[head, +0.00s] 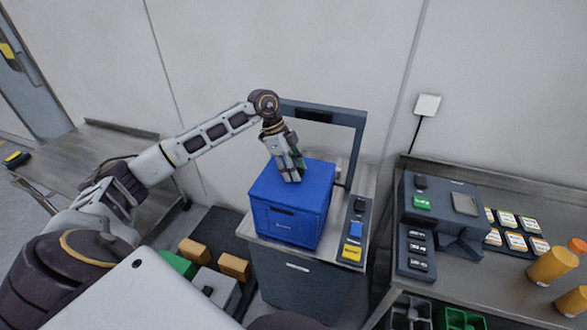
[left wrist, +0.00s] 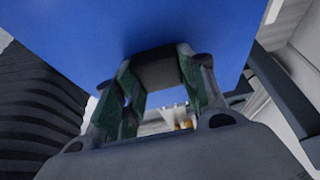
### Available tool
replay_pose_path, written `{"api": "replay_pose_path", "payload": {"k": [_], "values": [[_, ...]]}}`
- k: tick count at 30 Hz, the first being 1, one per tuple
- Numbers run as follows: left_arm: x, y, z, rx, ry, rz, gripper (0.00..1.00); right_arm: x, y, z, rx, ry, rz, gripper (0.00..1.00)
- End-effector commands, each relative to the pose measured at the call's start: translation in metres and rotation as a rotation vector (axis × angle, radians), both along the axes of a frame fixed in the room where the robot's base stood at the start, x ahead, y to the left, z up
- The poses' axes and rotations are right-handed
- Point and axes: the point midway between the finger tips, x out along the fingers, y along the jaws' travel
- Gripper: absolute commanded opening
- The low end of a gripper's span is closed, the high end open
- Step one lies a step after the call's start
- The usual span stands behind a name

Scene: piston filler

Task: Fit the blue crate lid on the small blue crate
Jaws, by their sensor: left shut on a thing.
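The small blue crate (head: 286,228) stands on the grey machine's bench in the head view, its front with a dark handle slot facing me. The blue crate lid (head: 318,174) lies over its top, roughly in line with the crate's edges. I cannot tell whether it is fully seated. My left gripper (head: 291,177) reaches down onto the lid from above. In the left wrist view the lid's blue surface (left wrist: 130,25) fills the top, and the left gripper (left wrist: 160,75) is shut on the lid's dark grip block. My right gripper is not in view.
A dark frame (head: 357,130) rises behind the crate. A control strip with blue and yellow buttons (head: 353,245) lies to its right. A steel table (head: 480,275) with a grey device, labelled cards and orange jars stands at the right. Brown boxes (head: 234,266) are at lower left.

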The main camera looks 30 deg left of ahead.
Motion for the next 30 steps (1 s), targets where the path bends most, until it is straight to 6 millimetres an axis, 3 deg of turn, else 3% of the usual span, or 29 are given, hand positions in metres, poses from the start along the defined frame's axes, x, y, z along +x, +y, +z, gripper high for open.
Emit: {"api": "replay_pose_path", "payload": {"k": [3,4,9,16,21,30], "values": [[0.0002,0.0001,0.0006,0.000,-0.001,0.000,0.11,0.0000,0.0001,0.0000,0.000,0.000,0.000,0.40],[0.0001,0.0001,0.0006,0.000,-0.001,0.000,0.45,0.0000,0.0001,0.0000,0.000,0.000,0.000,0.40],[0.0001,0.0001,0.0005,0.000,-0.001,0.000,0.66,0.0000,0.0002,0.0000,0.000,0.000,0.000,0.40],[0.0000,0.0000,0.0003,0.000,0.000,0.000,0.66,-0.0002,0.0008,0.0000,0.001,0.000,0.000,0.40],[-0.0001,0.0001,-0.0002,0.000,0.001,0.000,0.84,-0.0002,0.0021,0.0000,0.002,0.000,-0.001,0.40],[-0.0001,0.0000,0.0001,0.000,0.000,0.000,0.84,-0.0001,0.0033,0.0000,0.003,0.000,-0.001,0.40]]}}
